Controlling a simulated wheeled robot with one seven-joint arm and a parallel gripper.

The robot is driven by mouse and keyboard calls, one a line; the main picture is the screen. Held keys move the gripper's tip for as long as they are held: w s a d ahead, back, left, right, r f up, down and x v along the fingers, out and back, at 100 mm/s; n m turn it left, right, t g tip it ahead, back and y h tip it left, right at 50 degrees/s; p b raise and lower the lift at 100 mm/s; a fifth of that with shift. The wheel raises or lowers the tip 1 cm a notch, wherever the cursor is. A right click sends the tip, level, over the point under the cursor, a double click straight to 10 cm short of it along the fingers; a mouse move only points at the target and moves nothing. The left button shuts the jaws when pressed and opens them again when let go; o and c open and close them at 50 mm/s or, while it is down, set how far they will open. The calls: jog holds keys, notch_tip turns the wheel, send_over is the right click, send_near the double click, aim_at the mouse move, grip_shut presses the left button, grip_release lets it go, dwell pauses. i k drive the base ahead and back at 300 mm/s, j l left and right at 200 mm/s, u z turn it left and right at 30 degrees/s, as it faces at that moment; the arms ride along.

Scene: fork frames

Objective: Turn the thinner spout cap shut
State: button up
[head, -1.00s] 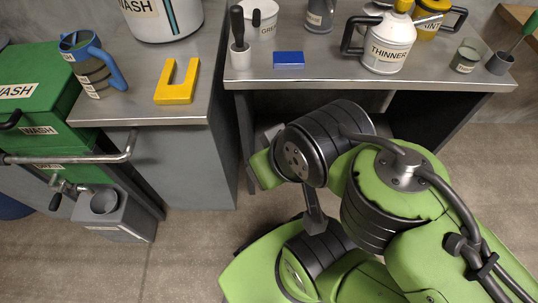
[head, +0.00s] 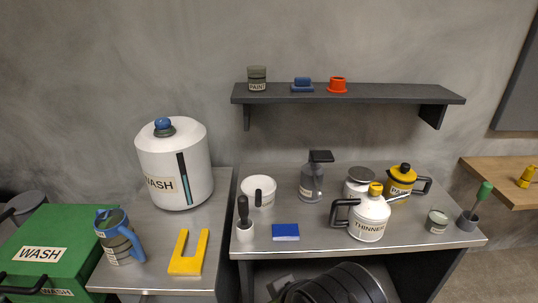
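The thinner can (head: 367,222) is white with a black handle on its left and a "THINNER" label. It stands upright near the front of the steel bench (head: 285,262), right of centre. Its yellow cap (head: 376,189) sits on top. A thin pale spout (head: 398,198) seems to reach out to the right from it. I cannot tell from here whether the cap is turned shut.
Close behind the thinner can stand a yellow pot (head: 402,180) and a white tin (head: 358,180). A grey pump bottle (head: 313,182), blue block (head: 285,232) and brush holder (head: 245,230) stand to the left. A small cup (head: 437,222) stands right. A shelf (head: 350,94) hangs above.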

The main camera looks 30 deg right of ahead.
aim_at(375, 188)
jog(key=z, duration=1.65)
